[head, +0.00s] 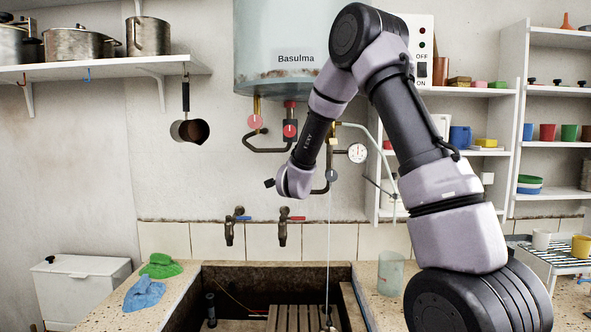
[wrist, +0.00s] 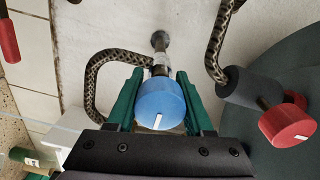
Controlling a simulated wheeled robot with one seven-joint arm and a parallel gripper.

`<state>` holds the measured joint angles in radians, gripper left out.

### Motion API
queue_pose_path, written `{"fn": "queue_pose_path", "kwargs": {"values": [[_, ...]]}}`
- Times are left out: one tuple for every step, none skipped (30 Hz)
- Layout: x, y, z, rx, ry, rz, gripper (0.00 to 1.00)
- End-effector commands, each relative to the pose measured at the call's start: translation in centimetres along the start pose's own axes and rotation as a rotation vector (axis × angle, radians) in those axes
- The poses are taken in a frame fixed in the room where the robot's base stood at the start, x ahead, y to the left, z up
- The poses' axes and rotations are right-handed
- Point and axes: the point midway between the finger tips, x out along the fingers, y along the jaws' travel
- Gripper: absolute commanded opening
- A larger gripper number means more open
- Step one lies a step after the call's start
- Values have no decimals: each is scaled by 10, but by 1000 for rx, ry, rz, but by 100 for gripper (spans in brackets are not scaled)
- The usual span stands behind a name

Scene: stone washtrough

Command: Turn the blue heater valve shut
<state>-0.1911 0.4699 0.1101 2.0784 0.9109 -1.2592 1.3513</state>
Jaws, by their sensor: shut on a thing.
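The blue heater valve (wrist: 158,94) is a round blue knob with a white mark on its face, in the middle of the wrist view. The mark points down in that picture. My gripper (wrist: 161,108) has its green fingers on either side of the knob and is shut on it. The knob sits on a metal fitting with a braided hose curving away to the left. In the head view, my arm hides the blue valve and the fingers.
A pressure gauge (head: 357,153) is right of my forearm. Taps (head: 283,227) and the stone trough (head: 270,275) are below.

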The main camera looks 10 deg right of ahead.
Motion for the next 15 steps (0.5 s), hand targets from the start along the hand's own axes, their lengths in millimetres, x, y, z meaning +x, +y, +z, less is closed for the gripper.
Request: {"fn": "queue_pose_path", "kwargs": {"values": [[1,-3,-2,17,3,-6,0],[1,-3,-2,25,3,-6,0],[1,-3,-2,36,3,-6,0],[1,-3,-2,43,3,-6,0],[1,-3,-1,48,3,-7,0],[1,-4,-1,54,3,-7,0],[1,-4,-1,57,3,-7,0],[1,-4,-1,60,3,-7,0],[1,-4,-1,64,3,-8,0],[1,-4,-1,65,3,-8,0],[1,-4,-1,66,3,-8,0],[1,-4,-1,67,3,-9,0],[1,-4,-1,68,3,-9,0],[1,-4,-1,68,3,-9,0],[1,-5,-1,67,3,-9,0]]}}
